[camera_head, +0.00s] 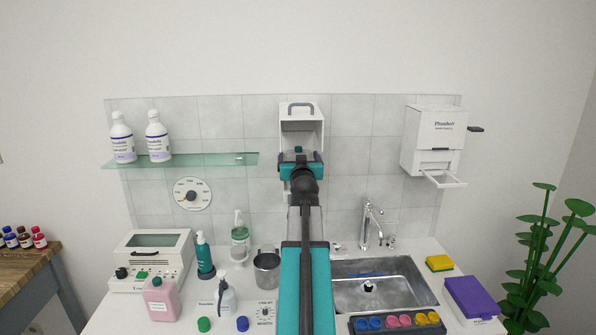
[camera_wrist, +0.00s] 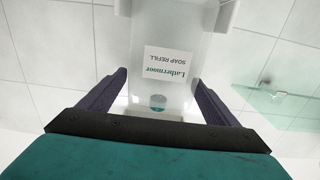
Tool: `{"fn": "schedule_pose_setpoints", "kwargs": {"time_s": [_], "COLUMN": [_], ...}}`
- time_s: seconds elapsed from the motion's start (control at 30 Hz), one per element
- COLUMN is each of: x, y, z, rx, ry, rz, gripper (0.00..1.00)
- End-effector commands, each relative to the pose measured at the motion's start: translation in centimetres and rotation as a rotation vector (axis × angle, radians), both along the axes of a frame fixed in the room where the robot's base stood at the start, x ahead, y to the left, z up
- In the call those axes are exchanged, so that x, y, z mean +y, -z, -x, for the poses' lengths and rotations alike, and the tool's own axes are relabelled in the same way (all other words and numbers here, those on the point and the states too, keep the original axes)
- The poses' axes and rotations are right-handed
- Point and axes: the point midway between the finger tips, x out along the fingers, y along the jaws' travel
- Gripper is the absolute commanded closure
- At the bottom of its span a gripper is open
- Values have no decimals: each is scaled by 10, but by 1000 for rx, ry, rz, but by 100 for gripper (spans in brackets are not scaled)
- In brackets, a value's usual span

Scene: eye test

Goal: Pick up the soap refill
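The soap refill (camera_wrist: 172,95) is a translucent pale container with a white label, upside down in the wrist view, and a small teal round part at its near end. It sits in front of a white wall-mounted holder (camera_head: 301,110), or in it; I cannot tell which. In the head view my gripper (camera_head: 301,158) is in front of that holder's lower part and hides the refill. In the wrist view the dark fingers of my gripper (camera_wrist: 160,80) are spread apart, one on each side of the refill's near end. I see no clear contact.
A glass shelf (camera_head: 200,160) with two white bottles is to the left. A white box dispenser (camera_head: 432,140) hangs on the right. Below are a sink (camera_head: 395,292), a tap (camera_head: 368,225), a metal cup (camera_head: 266,270) and several bottles on the counter.

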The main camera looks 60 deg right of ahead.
Motion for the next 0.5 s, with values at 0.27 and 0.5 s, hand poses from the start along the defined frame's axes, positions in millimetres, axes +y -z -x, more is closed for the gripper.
{"fn": "schedule_pose_setpoints", "kwargs": {"time_s": [0.27,0.5], "x": [0,0], "y": [0,-1], "z": [0,0], "rx": [-1,-1], "ry": [0,0], "rz": [1,1], "gripper": [58,58]}}
